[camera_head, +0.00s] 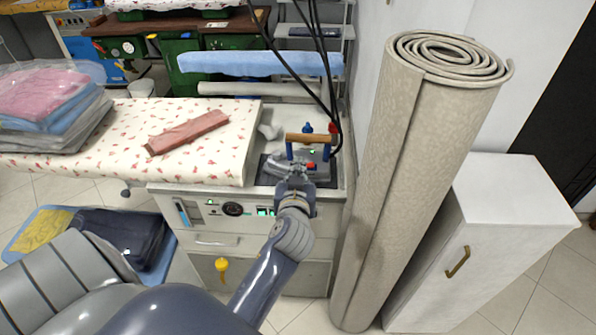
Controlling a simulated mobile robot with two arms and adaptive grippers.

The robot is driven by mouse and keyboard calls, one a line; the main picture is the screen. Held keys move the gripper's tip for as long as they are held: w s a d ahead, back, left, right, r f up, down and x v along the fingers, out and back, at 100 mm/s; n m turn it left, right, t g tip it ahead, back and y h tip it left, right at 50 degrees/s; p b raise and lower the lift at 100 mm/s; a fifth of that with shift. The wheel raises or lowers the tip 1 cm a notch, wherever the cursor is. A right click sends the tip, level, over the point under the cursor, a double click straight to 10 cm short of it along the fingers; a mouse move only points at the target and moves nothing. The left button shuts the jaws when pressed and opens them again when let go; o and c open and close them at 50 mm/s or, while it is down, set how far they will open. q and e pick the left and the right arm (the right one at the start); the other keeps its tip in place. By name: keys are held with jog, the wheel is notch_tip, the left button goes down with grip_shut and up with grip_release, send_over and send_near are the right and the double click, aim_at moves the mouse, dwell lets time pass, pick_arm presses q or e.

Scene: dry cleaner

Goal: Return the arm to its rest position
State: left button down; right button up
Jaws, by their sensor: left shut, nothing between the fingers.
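My left arm reaches in from the lower left, across the front of the ironing station. My left gripper (297,174) is shut and empty, at the near side of the iron (309,138). The iron has a wooden handle on blue posts and stands on a dark rest in the station's recessed top. The gripper overlaps the iron's lower part in the picture, so I cannot tell whether they touch. My right gripper is out of view.
A flowered ironing board (215,160) with a folded reddish cloth (187,132) lies left of the gripper. Bagged folded clothes (50,105) sit further left. A tall rolled carpet (405,170) and a white cabinet (500,220) stand on the right. Black cables hang above the iron.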

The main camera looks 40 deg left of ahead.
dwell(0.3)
pick_arm(q)
jog(key=s+d+f+m+g+h, duration=0.1)
jog(key=d+f+m+h, duration=0.15)
jog(key=f, duration=0.85)
jog(key=s+d+f+m+g+h, duration=0.15)
jog(key=d+f, duration=0.25)
jog(key=f, duration=0.7)
jog(key=s+d+f+m+g+h, duration=0.1)
jog(key=s+d+f+g, duration=0.1)
jog(key=s+f, duration=0.45)
jog(key=s+d+f+m+g+h, duration=0.1)
jog(key=s+d+f+m, duration=0.15)
jog(key=f, duration=0.65)
jog(key=s+f+g, duration=0.2)
jog(key=s+f, duration=0.4)
jog(key=s, duration=0.5)
jog(key=s+f+g+h, duration=0.1)
jog(key=s+f+g, duration=0.1)
jog(key=s+f, duration=0.4)
jog(key=s+a+f+g, duration=0.1)
jog(key=s+f, duration=0.5)
jog(key=s, duration=1)
jog(key=shift+m+g+h, duration=0.4)
jog(key=shift+m+g, duration=0.05)
jog(key=shift+g, duration=0.3)
jog(key=shift+a, duration=0.1)
